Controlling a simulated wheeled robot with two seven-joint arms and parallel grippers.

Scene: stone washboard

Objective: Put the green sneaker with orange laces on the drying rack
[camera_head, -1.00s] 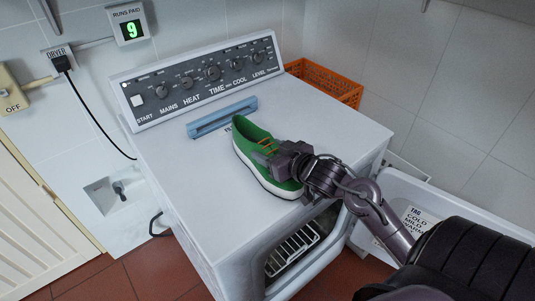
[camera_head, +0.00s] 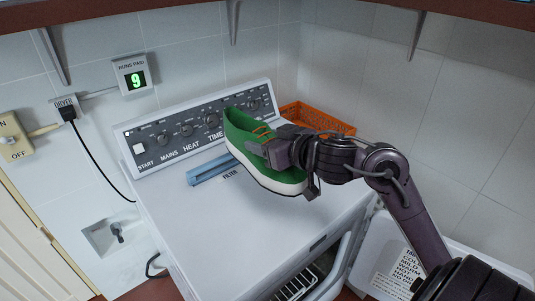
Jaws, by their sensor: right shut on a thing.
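The green sneaker with orange laces (camera_head: 246,140) has a white sole and is off the dryer top, toe end toward my right gripper. My right gripper (camera_head: 272,152) comes in from the right and is shut on the sneaker. The sneaker hides part of the control panel behind it. The drying rack (camera_head: 298,284) is a wire rack that shows partly inside the open dryer doorway at the bottom. My left gripper is not in view.
The white dryer (camera_head: 215,220) has a clear top with a blue filter handle (camera_head: 210,170). An orange basket (camera_head: 320,118) stands behind it at the right. The open dryer door (camera_head: 395,268) is at the lower right. A brown shelf edge (camera_head: 330,8) with brackets runs along the top.

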